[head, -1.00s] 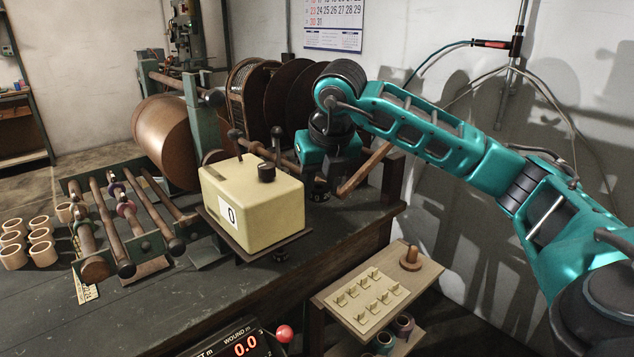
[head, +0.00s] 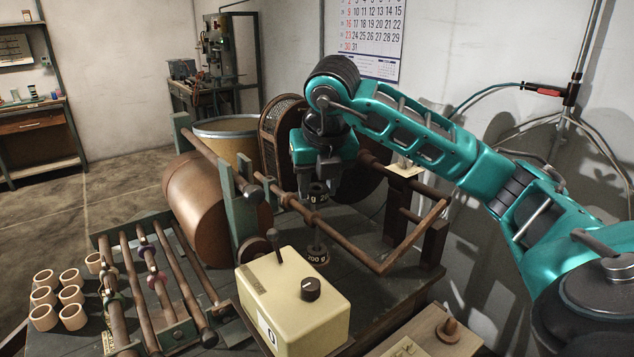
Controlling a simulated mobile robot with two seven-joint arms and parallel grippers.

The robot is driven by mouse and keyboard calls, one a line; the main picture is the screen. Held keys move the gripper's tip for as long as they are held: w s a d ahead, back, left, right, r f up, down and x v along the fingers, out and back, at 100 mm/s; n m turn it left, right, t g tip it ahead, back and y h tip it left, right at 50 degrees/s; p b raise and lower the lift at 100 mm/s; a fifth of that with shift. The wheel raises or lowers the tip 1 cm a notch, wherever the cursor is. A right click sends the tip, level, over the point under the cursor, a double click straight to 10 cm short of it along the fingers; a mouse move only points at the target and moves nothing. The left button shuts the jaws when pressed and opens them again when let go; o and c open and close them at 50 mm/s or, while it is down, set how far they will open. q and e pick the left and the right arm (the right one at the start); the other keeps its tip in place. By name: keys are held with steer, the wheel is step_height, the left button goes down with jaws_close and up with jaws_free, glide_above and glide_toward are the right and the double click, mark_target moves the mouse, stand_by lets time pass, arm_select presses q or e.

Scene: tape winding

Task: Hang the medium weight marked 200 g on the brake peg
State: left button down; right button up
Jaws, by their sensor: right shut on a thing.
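My right gripper (head: 317,176) is shut on a dark round weight (head: 318,194) with a pale band; the part of its marking that shows reads "g 20". It hangs in the air, close to the long brown bar (head: 342,238). Below it, a dark weight marked 300 g (head: 317,256) sits around a short upright post (head: 317,237), apart from the held weight. I cannot tell for sure which part is the brake peg. My left gripper is not in view.
A cream box with a knob (head: 295,305) stands in front. A copper-coloured drum (head: 212,210) and a green upright (head: 243,205) are to the left. A roller rack (head: 160,280) and several cardboard cores (head: 60,298) lie further left. A wooden shelf (head: 425,335) is at front right.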

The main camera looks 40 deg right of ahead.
mark_target(318, 228)
steer(key=shift+f, duration=0.1)
steer(key=shift+f, duration=1.15)
steer(key=shift+f+b, duration=2.8)
steer(key=shift+f, duration=0.35)
steer(key=o, duration=1.3)
steer(key=shift+c, duration=0.2)
